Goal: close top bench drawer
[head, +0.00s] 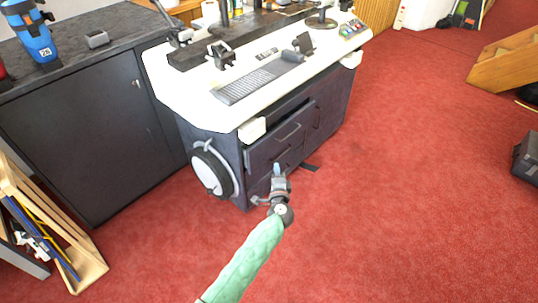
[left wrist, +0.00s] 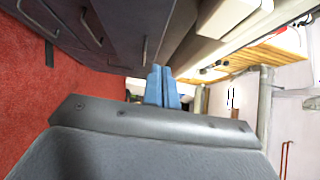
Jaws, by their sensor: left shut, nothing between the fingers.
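The bench's top drawer (head: 280,138) is dark grey with a bar handle. It sits under the white worktop and stands out from the bench body, with a dark gap above its front, so it is partly open. My left gripper (head: 277,169) is in front of the drawers, just below and in front of the top drawer's front. Its blue fingertips (left wrist: 162,87) are shut together with nothing between them. In the left wrist view a dark drawer front (left wrist: 135,30) with a handle is close beside the fingers. I cannot tell whether they touch it. My right gripper is out of view.
The white worktop (head: 185,85) holds a keyboard (head: 245,86) and tools. A white round reel (head: 211,172) hangs on the bench's left side. A dark cabinet (head: 75,130) stands left, a wooden rack (head: 45,225) front left.

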